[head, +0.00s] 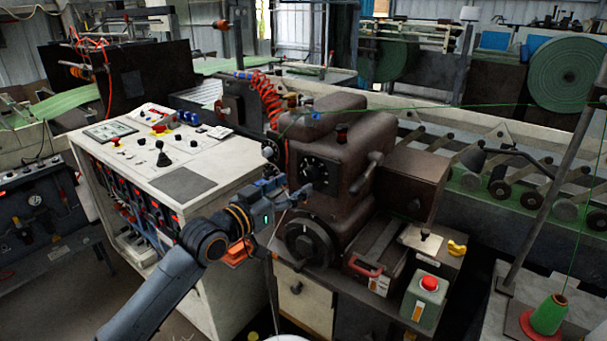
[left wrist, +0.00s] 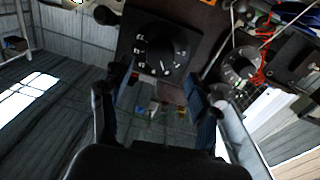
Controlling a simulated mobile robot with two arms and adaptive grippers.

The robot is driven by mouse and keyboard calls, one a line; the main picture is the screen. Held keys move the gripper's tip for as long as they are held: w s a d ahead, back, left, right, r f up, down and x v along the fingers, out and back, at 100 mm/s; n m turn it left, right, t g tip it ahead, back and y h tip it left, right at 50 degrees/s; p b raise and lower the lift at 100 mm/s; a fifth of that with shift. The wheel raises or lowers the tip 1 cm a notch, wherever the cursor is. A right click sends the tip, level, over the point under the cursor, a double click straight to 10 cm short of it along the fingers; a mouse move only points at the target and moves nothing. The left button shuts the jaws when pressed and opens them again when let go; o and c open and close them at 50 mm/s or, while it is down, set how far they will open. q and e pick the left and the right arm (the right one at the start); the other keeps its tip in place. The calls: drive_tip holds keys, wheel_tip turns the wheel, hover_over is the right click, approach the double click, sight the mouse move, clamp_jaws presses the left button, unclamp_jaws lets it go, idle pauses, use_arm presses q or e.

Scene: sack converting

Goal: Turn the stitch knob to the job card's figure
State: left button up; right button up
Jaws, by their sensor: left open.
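The stitch knob (head: 308,171) is a dark dial on a black plate with white figures, on the side of the brown machine head. In the left wrist view the knob (left wrist: 163,48) lies just beyond and between my fingertips, apart from them as far as I can tell. My left gripper (head: 290,191) is open and empty, close in front of the dial; its two fingers also show in the left wrist view (left wrist: 158,78). I cannot read the knob's setting, nor make out a job card for certain. My right gripper is not in view.
A black handwheel (head: 309,243) sits below the dial. A white control desk (head: 200,188) stands to the left. Red coiled cable hangs behind.

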sight(307, 176)
use_arm(q)
drive_tip(key=x, duration=0.4)
drive_tip(key=shift+w+d+p, duration=0.25)
drive_tip(key=shift+w+p, duration=0.05)
drive_tip(key=shift+w, duration=0.05)
drive_tip(key=c, duration=1.2)
